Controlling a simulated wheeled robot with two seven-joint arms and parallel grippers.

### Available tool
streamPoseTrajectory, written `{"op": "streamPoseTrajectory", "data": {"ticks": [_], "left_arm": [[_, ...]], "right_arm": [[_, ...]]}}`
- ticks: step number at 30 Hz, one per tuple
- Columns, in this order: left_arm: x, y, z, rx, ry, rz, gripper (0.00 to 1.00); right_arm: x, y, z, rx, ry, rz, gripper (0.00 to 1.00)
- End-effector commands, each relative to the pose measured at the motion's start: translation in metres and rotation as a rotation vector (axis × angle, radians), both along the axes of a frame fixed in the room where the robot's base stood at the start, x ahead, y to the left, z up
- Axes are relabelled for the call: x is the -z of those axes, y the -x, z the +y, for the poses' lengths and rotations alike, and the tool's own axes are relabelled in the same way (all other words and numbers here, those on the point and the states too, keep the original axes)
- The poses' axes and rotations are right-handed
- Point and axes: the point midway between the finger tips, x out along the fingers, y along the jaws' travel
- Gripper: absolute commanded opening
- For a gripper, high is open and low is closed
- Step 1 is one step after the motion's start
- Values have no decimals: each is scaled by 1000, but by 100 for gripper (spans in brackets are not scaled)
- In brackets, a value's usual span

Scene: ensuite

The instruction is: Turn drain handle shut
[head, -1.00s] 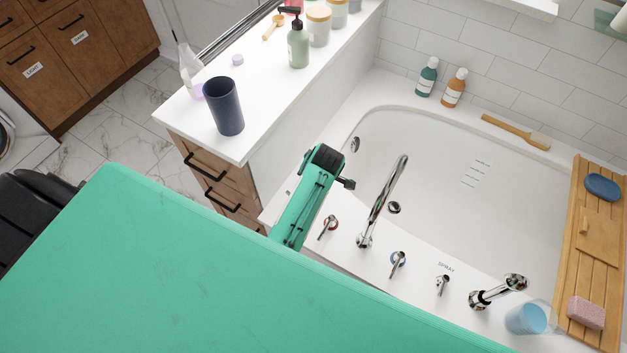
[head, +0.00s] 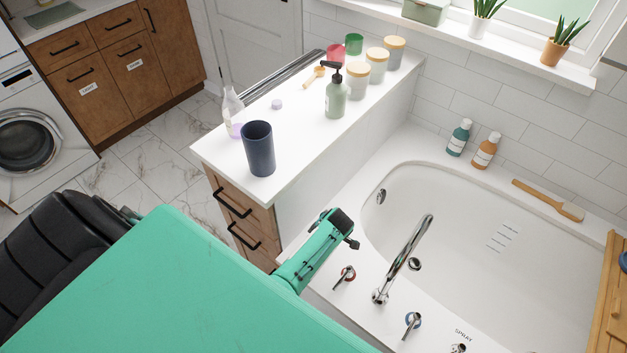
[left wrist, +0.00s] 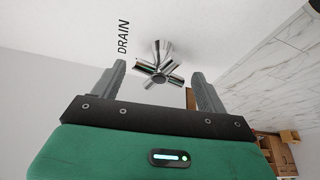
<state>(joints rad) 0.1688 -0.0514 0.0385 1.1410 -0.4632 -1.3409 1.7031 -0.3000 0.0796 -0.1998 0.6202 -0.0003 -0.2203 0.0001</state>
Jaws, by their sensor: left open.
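The drain handle (left wrist: 160,66) is a chrome cross-shaped handle beside the printed word DRAIN on the white tub surface in the left wrist view. My open left gripper (left wrist: 157,72) has one finger on each side of it. Whether either finger touches it, I cannot tell. In the head view my left gripper (head: 347,239) points down at the tub's near left corner, and my green arm hides the drain handle there. My right gripper is not in view.
The red-ringed tap (head: 345,277), tall chrome spout (head: 405,258) and blue-ringed tap (head: 412,322) stand close to the left gripper. A white counter (head: 300,140) with a dark cup (head: 258,148) and several bottles and jars rises behind it. The white tub basin (head: 490,240) is empty.

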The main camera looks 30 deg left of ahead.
Motion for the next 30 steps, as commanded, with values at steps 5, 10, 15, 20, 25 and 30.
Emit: {"op": "streamPoseTrajectory", "data": {"ticks": [5, 10, 15, 20, 25, 30], "left_arm": [[10, 1, 4, 1, 1, 1, 76], [11, 1, 4, 0, 1, 0, 76], [11, 1, 4, 0, 1, 0, 66], [11, 1, 4, 1, 1, 1, 34], [10, 0, 3, 2, 2, -2, 22], [9, -1, 3, 11, 3, -4, 22]], "right_arm": [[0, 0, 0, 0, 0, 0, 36], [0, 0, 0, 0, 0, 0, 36], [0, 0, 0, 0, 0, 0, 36], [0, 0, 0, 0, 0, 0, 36], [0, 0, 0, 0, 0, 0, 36], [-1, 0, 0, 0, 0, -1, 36]]}}
